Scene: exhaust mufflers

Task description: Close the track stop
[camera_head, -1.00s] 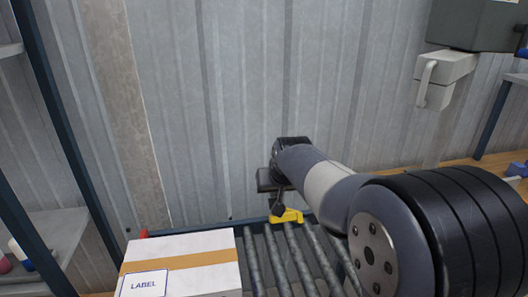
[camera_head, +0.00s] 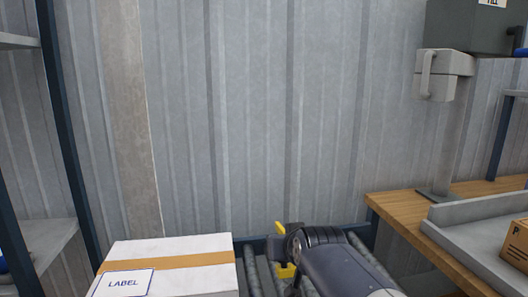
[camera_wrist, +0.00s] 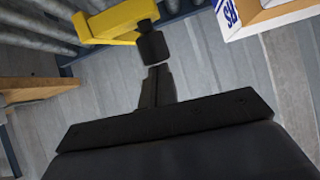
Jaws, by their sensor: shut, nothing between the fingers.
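The track stop is a yellow part at the roller conveyor. In the head view, one yellow patch (camera_head: 287,271) shows beside my wrist and a smaller one stands near the far rail. My arm hides the rest. In the wrist view, the yellow stop (camera_wrist: 115,22) spans the upper left, with a black block at its right end. My gripper (camera_wrist: 157,73) is shut and empty, its tips just below that black block. I cannot tell whether they touch. In the head view my arm covers the fingertips.
A white box with a brown tape band and a label (camera_head: 170,262) sits left of the bare rollers (camera_head: 254,272). A wooden bench (camera_head: 425,225) with a grey tray (camera_head: 470,245) and a carton (camera_head: 516,245) stands right. A metal wall (camera_head: 250,120) closes the back.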

